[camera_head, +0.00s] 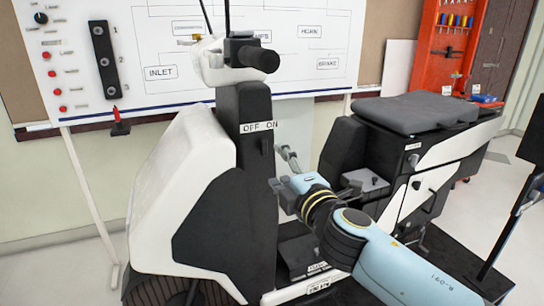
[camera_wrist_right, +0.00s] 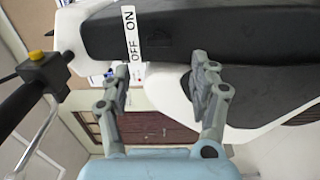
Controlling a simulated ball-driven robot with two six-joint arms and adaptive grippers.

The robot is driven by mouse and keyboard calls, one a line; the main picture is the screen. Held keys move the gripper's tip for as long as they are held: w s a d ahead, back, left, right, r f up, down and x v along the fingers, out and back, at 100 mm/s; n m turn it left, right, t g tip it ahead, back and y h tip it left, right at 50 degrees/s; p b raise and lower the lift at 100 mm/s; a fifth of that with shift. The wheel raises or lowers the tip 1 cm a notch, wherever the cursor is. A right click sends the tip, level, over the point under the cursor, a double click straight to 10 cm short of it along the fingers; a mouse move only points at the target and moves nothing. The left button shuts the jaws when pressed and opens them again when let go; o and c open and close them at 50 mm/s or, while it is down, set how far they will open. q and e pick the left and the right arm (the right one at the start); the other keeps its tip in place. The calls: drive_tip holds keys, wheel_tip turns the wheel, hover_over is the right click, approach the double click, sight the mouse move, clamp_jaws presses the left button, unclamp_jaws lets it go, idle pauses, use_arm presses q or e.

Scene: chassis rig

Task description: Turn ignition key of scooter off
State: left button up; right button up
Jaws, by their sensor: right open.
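The scooter (camera_head: 225,200) stands upright with a black front column and white side panels. A white OFF ON label (camera_head: 258,127) is on the column; it also shows in the right wrist view (camera_wrist_right: 131,34). A small dark ignition key (camera_head: 266,146) appears just below the ON end, but black on black, its exact angle is hard to tell. In the right wrist view it is a faint dark shape (camera_wrist_right: 158,39). My right gripper (camera_head: 281,168) is open and empty, beside the column and a little below the key; its two fingers also show in the wrist view (camera_wrist_right: 160,68). My left gripper is out of view.
The handlebar grip (camera_head: 258,58) sticks out above the label. The scooter's black seat (camera_head: 415,112) is to the right of my gripper. A whiteboard (camera_head: 160,40) with a diagram stands behind, and a red tool panel (camera_head: 447,45) is at the back right.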

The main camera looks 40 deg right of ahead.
drive_tip(key=v, duration=0.2)
drive_tip(key=shift+s+a, duration=0.1)
drive_tip(key=shift+s, duration=0.2)
drive_tip(key=shift+f, duration=0.1)
drive_tip(key=s+f+m+g+y+b, duration=0.1)
drive_tip(key=s+f+m+g+b, duration=0.4)
drive_tip(key=f, duration=1.4)
drive_tip(key=s+f+g, duration=0.3)
drive_tip(key=s+f, duration=0.4)
drive_tip(key=f, duration=1.1)
drive_tip(key=s+f+m+g, duration=0.3)
drive_tip(key=s+f, duration=0.4)
drive_tip(key=s, duration=0.3)
drive_tip(key=s+a+f+m+g+y+b, duration=0.1)
drive_tip(key=s+f+m+g, duration=0.2)
drive_tip(key=s+f, duration=0.4)
drive_tip(key=s+a+f+m+g+y+b, duration=0.1)
drive_tip(key=s+f+m, duration=0.3)
drive_tip(key=s, duration=1.1)
wheel_tip(320, 180, down, 3)
drive_tip(key=shift+s+r+g, duration=0.1)
drive_tip(key=shift+s+g, duration=0.05)
drive_tip(key=shift+g, duration=0.75)
